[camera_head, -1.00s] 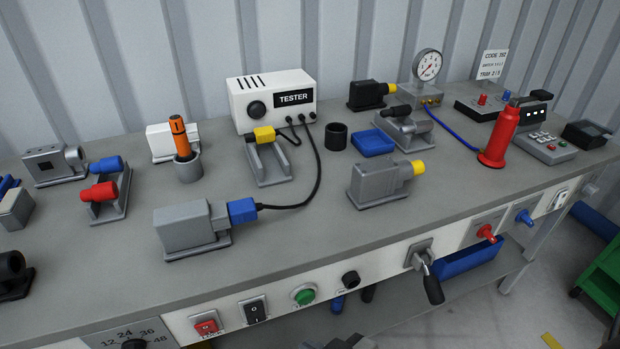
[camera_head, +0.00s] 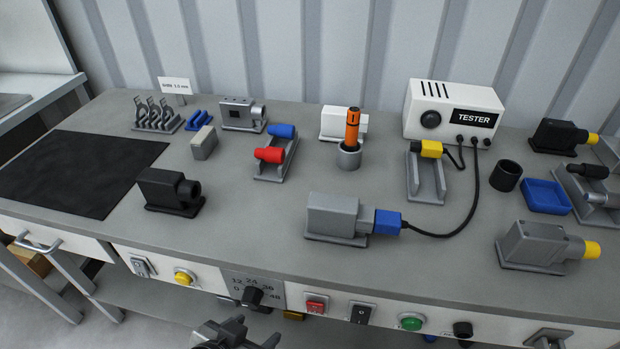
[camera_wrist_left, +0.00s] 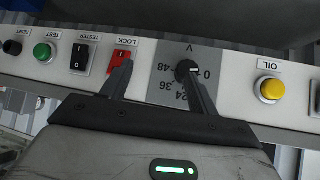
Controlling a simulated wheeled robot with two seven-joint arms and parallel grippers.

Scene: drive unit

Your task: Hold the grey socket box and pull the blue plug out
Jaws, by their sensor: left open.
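The grey socket box (camera_head: 332,213) sits on the bench near its front, in the middle of the head view. The blue plug (camera_head: 387,222) is in its right side, with a black cable (camera_head: 440,235) curving up to the tester (camera_head: 453,108). My left gripper (camera_head: 236,335) is at the bottom edge of the head view, in front of the bench and well apart from the box. In the left wrist view my left gripper (camera_wrist_left: 158,67) is open and empty, facing the front panel near the voltage dial (camera_wrist_left: 184,80). My right gripper is in neither view.
A second grey box (camera_head: 528,243) with a yellow plug stands at the right. A black socket block (camera_head: 168,190) stands to the left. A cradle (camera_head: 272,160) with red and blue plugs is behind. Bench around the grey box is clear. Switches and knobs line the front panel.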

